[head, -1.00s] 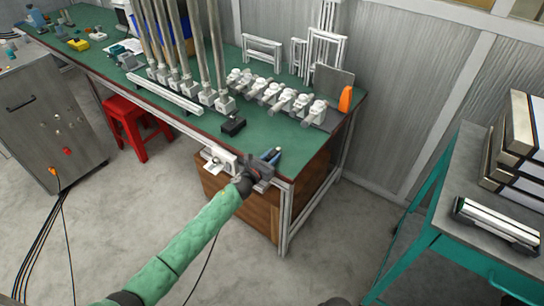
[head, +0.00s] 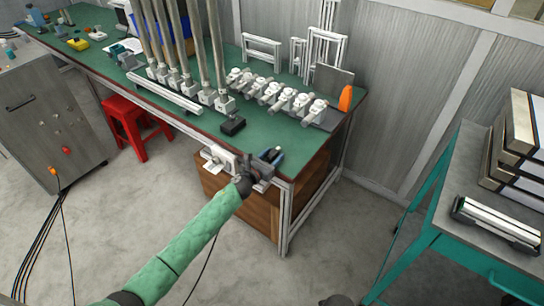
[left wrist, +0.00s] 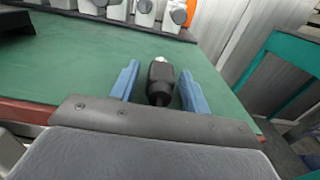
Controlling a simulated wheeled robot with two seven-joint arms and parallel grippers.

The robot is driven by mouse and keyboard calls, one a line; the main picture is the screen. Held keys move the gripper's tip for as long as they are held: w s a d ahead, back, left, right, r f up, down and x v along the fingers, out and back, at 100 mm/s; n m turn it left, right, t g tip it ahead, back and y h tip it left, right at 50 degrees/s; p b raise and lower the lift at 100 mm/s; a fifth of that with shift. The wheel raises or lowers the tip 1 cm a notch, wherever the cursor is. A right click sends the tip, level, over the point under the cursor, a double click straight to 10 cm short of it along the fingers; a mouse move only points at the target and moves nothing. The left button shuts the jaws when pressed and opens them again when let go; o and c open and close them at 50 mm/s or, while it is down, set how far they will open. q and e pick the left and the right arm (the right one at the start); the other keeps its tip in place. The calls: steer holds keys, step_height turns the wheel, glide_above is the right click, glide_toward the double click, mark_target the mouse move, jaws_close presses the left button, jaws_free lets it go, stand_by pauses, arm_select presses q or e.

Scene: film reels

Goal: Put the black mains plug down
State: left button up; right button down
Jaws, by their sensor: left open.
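In the left wrist view the black mains plug (left wrist: 160,78) lies between the two blue fingers of my left gripper (left wrist: 159,86), with a gap on both sides. Its pale metal end points away from me. It appears to rest on the green bench top (left wrist: 75,62); exact contact underneath is hidden. In the head view my left gripper (head: 270,155) is open over the near right corner of the bench, and the plug is too small and covered to make out clearly. My right gripper is not in view.
A black block (head: 233,126) sits on the bench left of my gripper. Behind are a row of white fittings (head: 270,92), an orange object (head: 346,98) and upright poles. A teal-framed table (head: 450,215) stands at right. Some bench top around the gripper is free.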

arm_select(q)
steer(key=shift+r, duration=0.1)
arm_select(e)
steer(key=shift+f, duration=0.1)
arm_select(q)
steer(key=shift+v, duration=0.9)
steer(key=b+v, duration=0.2)
steer(key=v, duration=0.8)
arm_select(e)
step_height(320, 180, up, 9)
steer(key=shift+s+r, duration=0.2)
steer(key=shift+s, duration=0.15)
